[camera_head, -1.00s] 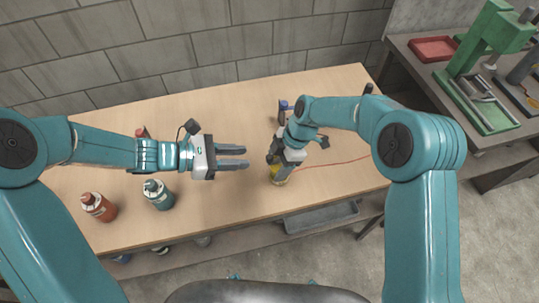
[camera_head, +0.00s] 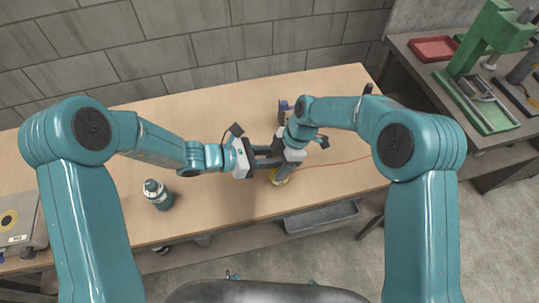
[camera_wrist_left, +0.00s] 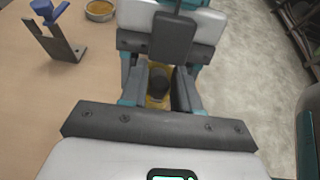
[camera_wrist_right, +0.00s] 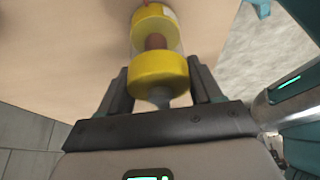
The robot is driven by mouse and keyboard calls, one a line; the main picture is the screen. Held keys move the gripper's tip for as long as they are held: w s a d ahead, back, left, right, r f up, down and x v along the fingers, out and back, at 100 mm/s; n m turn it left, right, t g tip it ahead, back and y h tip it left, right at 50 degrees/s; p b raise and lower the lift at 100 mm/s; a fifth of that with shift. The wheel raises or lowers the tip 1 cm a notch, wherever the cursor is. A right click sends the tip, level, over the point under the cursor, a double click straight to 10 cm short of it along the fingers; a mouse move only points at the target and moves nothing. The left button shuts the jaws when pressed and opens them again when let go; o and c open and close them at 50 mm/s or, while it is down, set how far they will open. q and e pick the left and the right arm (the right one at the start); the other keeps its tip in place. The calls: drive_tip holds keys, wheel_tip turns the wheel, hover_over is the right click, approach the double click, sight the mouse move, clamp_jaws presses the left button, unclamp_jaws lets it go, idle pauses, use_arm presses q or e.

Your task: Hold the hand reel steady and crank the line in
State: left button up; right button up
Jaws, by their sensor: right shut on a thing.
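The yellow hand reel (camera_head: 280,178) is at the right part of the bench, and an orange line (camera_head: 340,162) runs from it to the right. In the right wrist view the reel shows yellow flanges (camera_wrist_right: 158,72), a reddish-orange winding and a grey grip. My right gripper (camera_wrist_right: 160,92) is shut on the reel by that grip. My left gripper (camera_head: 280,158) is beside the reel, close to my right gripper. In the left wrist view its fingers (camera_wrist_left: 163,80) are apart, with a dark round knob (camera_wrist_left: 160,84) between them. Contact with the knob cannot be told.
A dark bracket with a blue top (camera_wrist_left: 52,38) stands on the bench behind the reel, near a round amber dish (camera_wrist_left: 100,10). A grey box (camera_head: 20,222) is at the far left. The bench middle is clear.

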use_arm(q)
clamp_jaws()
drive_tip(key=shift+w, duration=0.1)
drive_tip(key=shift+w+m+g+h, duration=0.3)
drive_tip(key=shift+m+g+h, duration=0.1)
drive_tip(key=shift+m+g, duration=1.2)
drive_tip(key=shift+g, duration=0.2)
drive_tip(key=shift+a, duration=0.1)
unclamp_jaws()
